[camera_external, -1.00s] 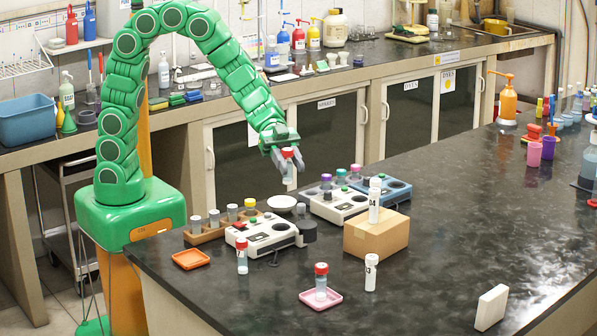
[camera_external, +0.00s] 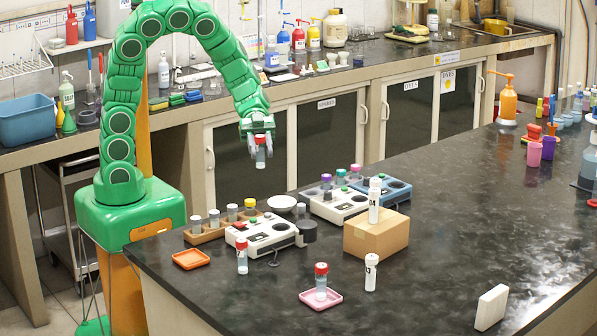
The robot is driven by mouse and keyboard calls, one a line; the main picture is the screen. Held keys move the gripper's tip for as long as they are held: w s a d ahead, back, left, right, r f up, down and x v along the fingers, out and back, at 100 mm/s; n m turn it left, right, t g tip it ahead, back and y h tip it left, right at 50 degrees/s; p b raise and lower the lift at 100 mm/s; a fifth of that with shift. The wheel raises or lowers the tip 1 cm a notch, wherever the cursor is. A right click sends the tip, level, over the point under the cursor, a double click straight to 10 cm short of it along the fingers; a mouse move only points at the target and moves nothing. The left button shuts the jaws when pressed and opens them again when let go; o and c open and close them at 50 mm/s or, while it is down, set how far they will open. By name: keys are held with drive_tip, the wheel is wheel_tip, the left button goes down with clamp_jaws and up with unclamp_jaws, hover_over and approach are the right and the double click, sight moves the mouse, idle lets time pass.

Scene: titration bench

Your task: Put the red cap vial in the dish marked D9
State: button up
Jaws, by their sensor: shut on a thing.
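My gripper (camera_external: 258,134) is shut on a red cap vial (camera_external: 261,156), held upright in the air above the left part of the dark bench. A second red cap vial (camera_external: 242,256) stands on the bench in front of the left white device. A third red cap vial (camera_external: 321,281) stands in a pink dish (camera_external: 336,300) near the front. An empty orange dish (camera_external: 190,259) lies at the bench's left edge. A white bowl (camera_external: 282,203) sits behind the left device. No mark D9 can be read on any dish.
Two white devices (camera_external: 262,240) stand under and right of my gripper, beside a brown rack (camera_external: 207,234) of vials. A cardboard box (camera_external: 376,236) carries a white tube (camera_external: 374,203); another white tube (camera_external: 371,272) stands in front. The bench's right middle is clear.

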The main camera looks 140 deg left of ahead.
drive_tip(key=s+f+m, duration=0.1)
drive_tip(key=s+f, duration=0.1)
drive_tip(key=s, duration=1)
drive_tip(key=shift+g+h, duration=0.3)
drive_tip(key=shift+h, duration=0.2)
drive_tip(key=shift+w+a+f, duration=1.25)
drive_tip(key=shift+w+f, duration=0.35)
drive_tip(key=shift+w, duration=0.3)
drive_tip(key=shift+w+a+f, duration=1.3)
drive_tip(key=shift+w+f, duration=0.3)
drive_tip(key=shift+w, duration=0.3)
drive_tip(key=shift+w+a+f, duration=1.25)
drive_tip(key=shift+w+f, duration=0.35)
drive_tip(key=shift+w, duration=0.3)
drive_tip(key=shift+f, duration=1.55)
drive_tip(key=shift+f, duration=0.1)
drive_tip(key=o, duration=1)
